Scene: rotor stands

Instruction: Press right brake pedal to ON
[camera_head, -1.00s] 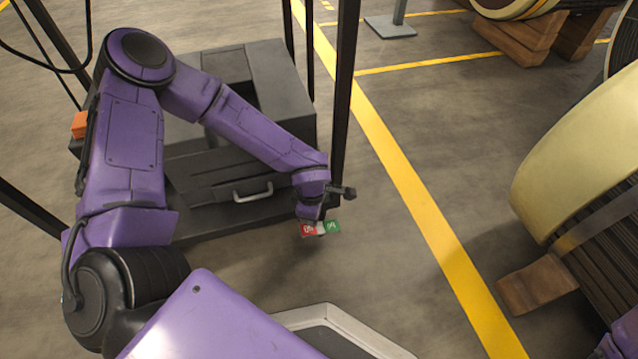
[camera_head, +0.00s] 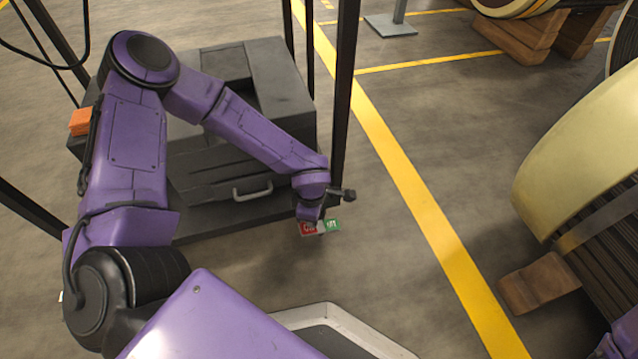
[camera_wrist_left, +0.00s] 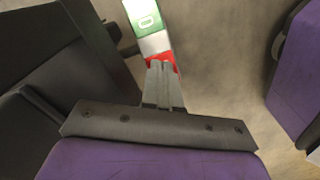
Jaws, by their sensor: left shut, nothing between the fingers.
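The brake pedal (camera_head: 333,225) is a small plate with a green part and a red part, low at the front right of the dark cart. In the left wrist view the pedal (camera_wrist_left: 157,43) shows green at the far end, white in the middle and red near the fingertips. My left gripper (camera_wrist_left: 161,68) is shut and empty, with its tips at the red end; I cannot tell whether they touch it. In the head view my left gripper (camera_head: 311,219) is mostly hidden by the wrist and covers part of the red. My right gripper is not in view.
The dark cart (camera_head: 285,75) with a silver handle (camera_head: 252,190) and black upright posts (camera_head: 341,110) stands beside my left arm. An orange block (camera_head: 80,121) is at its left. Open floor and a yellow line (camera_head: 420,205) lie right, before a large reel (camera_head: 570,150).

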